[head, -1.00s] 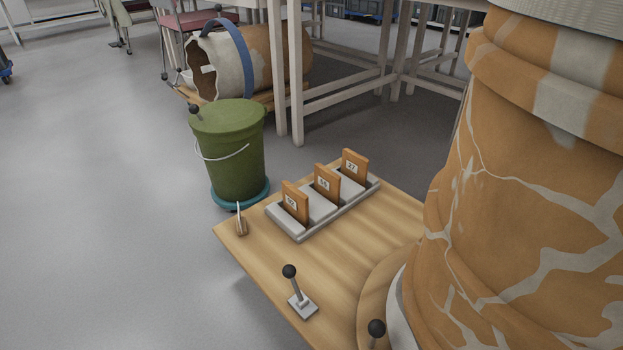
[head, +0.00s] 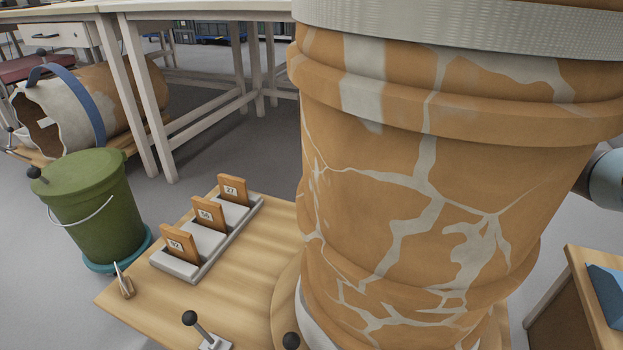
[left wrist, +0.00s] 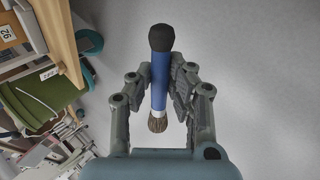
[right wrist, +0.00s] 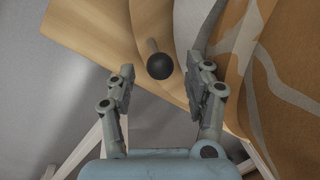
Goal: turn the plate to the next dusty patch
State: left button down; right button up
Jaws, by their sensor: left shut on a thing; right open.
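A large orange vessel (head: 410,190) with pale filled cracks fills the right of the head view. It stands on a round wooden plate (head: 284,300), mostly hidden beneath it. A black ball knob (head: 290,341) shows at the plate's near edge. In the right wrist view the knob (right wrist: 160,66) is between the fingers of my right gripper (right wrist: 160,80), which is open and appears not to touch it. My left gripper (left wrist: 161,78) is shut on a brush with a blue handle (left wrist: 159,85), held over the floor. Dusty patches cannot be told apart from the pale fills.
A rack (head: 180,266) with several numbered orange tiles stands on the wooden table (head: 238,290). A lever (head: 190,318) is near the table's front edge. A green lidded bucket (head: 95,210) stands left of the table. A wooden box-like piece (head: 580,310) is at right.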

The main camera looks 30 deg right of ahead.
notch_tip(320, 180, up, 9)
jog(key=d, duration=0.1)
jog(key=shift+d, duration=0.4)
